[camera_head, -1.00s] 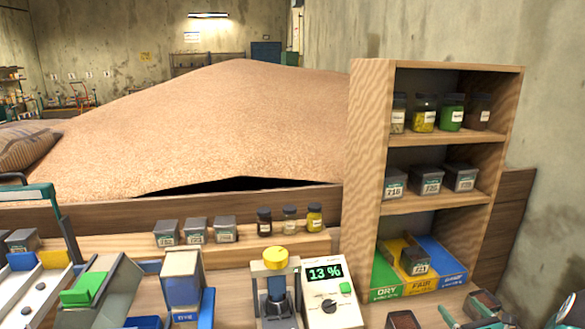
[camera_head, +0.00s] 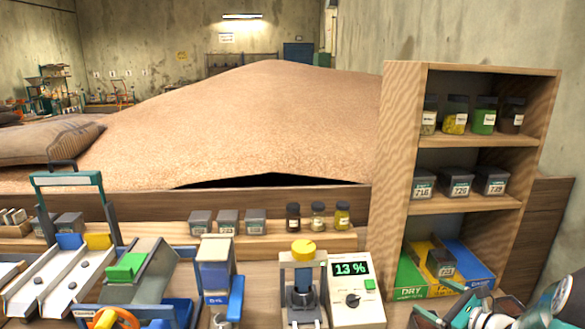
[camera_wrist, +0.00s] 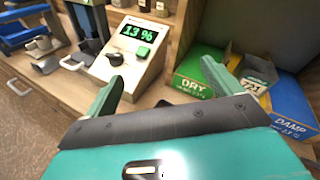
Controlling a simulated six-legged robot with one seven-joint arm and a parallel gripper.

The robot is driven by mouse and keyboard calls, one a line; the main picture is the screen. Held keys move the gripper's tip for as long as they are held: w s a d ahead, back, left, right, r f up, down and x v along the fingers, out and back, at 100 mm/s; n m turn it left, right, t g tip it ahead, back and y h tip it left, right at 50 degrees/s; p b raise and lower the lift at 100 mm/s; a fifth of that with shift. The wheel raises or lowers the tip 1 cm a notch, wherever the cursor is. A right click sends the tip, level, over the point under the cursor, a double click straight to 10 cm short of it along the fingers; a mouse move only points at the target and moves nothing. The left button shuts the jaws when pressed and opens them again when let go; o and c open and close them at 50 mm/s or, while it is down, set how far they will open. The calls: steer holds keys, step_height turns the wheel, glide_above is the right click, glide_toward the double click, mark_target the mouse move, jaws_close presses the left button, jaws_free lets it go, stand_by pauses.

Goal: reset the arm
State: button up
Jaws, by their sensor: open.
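My gripper (camera_wrist: 163,70) shows in the wrist view with its two pale green fingers spread apart and nothing between them. Beyond the fingers is the white moisture meter (camera_wrist: 132,48), reading 13 %. The green DRY bin (camera_wrist: 193,88) lies just past the right finger. In the head view, part of my arm shows at the lower right corner, in front of the shelf unit; my fingers cannot be made out clearly there.
The meter (camera_head: 356,300) stands on the bench beside a yellow-topped device (camera_head: 303,250). A wooden shelf unit (camera_head: 400,150) with jars and grey tins stands at right. Sorting chutes (camera_head: 60,275) and a blue device (camera_head: 215,268) fill the left. A grain heap (camera_head: 240,120) lies behind.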

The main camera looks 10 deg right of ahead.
steer(key=s+a+r+n+g+y, duration=0.1)
steer(key=s+a+r+n+g, duration=0.15)
steer(key=a+n, duration=0.4)
steer(key=s+a+r+n+g, duration=0.1)
steer(key=a+r+n+g, duration=0.2)
steer(key=a, duration=0.7)
steer(key=s+a+r+n+g+y, duration=0.15)
steer(key=a+n+g, duration=0.3)
steer(key=a, duration=0.45)
steer(key=s+a+r+n+h, duration=0.2)
steer(key=s+a+n+h, duration=0.1)
steer(key=s+n, duration=0.4)
steer(key=s+a+r+n+h, duration=0.3)
steer(key=s+n+h, duration=0.1)
steer(key=s+n, duration=0.3)
steer(key=shift+s+a+r+h, duration=0.2)
steer(key=shift+s+a+h, duration=0.15)
steer(key=shift+s, duration=0.1)
steer(key=shift+d, duration=0.1)
